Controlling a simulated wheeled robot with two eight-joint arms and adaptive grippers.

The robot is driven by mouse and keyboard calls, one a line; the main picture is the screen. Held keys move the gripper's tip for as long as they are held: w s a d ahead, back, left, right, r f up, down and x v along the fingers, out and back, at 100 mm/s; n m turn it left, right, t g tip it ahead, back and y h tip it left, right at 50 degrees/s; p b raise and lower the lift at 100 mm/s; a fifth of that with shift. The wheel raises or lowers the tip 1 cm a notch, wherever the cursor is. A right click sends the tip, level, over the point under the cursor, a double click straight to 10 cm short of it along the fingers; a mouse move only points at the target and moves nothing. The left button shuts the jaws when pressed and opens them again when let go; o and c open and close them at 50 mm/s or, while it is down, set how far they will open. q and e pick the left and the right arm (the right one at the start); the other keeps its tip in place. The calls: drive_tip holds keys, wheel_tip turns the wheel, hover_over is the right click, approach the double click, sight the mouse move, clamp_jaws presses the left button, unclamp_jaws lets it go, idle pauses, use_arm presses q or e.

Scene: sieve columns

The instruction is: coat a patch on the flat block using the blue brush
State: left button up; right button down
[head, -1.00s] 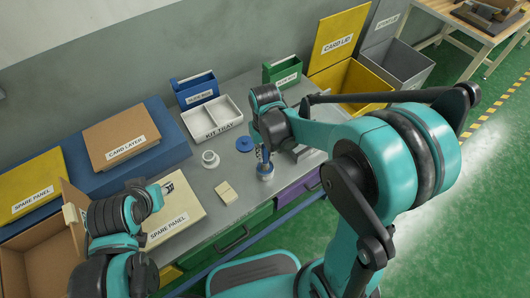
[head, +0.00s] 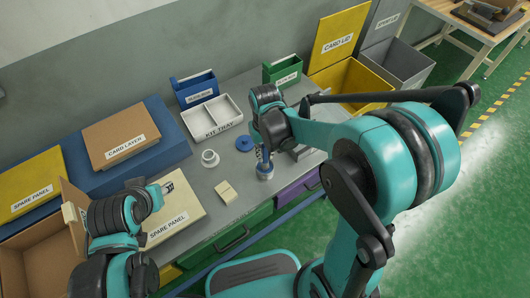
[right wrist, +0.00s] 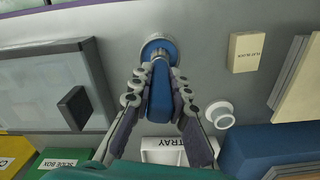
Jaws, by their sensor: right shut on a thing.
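The blue brush (right wrist: 160,92) is gripped between the fingers of my right gripper (right wrist: 160,82), which also shows in the head view (head: 262,153) pointing down. Its far end is at the mouth of a small round metallic pot (head: 265,174), which also shows in the right wrist view (right wrist: 150,44). How deep the tip sits is hidden. The flat block (head: 226,192) is a pale labelled block lying on the bench left of the pot; it also shows in the right wrist view (right wrist: 246,52). My left gripper (head: 166,187) is over the spare panel, its finger opening unclear.
The spare panel (head: 186,224) lies at left. Grey bench surface around the flat block is clear.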

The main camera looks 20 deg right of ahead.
idle(0.3)
drive_tip(key=shift+r+p, duration=2.9)
drive_tip(key=shift+r, duration=0.6)
drive_tip(key=shift+f, duration=0.1)
